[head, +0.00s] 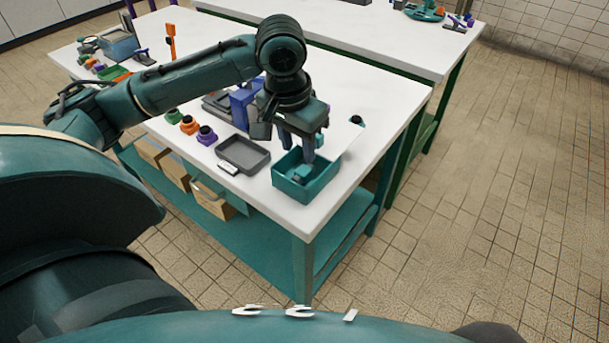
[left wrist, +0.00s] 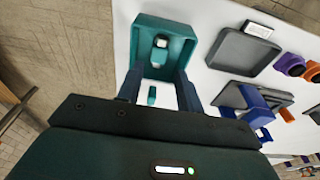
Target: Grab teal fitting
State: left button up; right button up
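A teal fitting (head: 300,174) lies inside an open teal bin (head: 325,182) at the table's near right corner. In the left wrist view the fitting (left wrist: 160,55) shows on the bin floor, with a pale part at one end. My left gripper (head: 297,152) points down at the bin, its two fingers apart with nothing between them that I can see held. The left wrist view shows its fingers (left wrist: 160,72) spread at the bin's near rim. A second small teal piece (left wrist: 152,96) shows between the fingers; I cannot tell what it rests on. My right gripper is not in view.
A grey tray (head: 243,154) stands left of the bin, with a small white label at its front. Purple (head: 207,135) and orange (head: 189,125) fittings sit farther left. A blue-purple upright piece (head: 240,105) stands behind the tray. The table's right edge is mostly bare.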

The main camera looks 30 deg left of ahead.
aim_at(304, 169)
pick_arm(q)
jog(key=f, duration=0.3)
jog(key=w+f+b, duration=0.1)
jog(key=f, duration=0.2)
jog(key=shift+w+d+f, duration=0.1)
jog(key=shift+w+f, duration=0.05)
jog(key=shift+f, duration=0.15)
grip_shut()
jog(key=shift+r, duration=0.1)
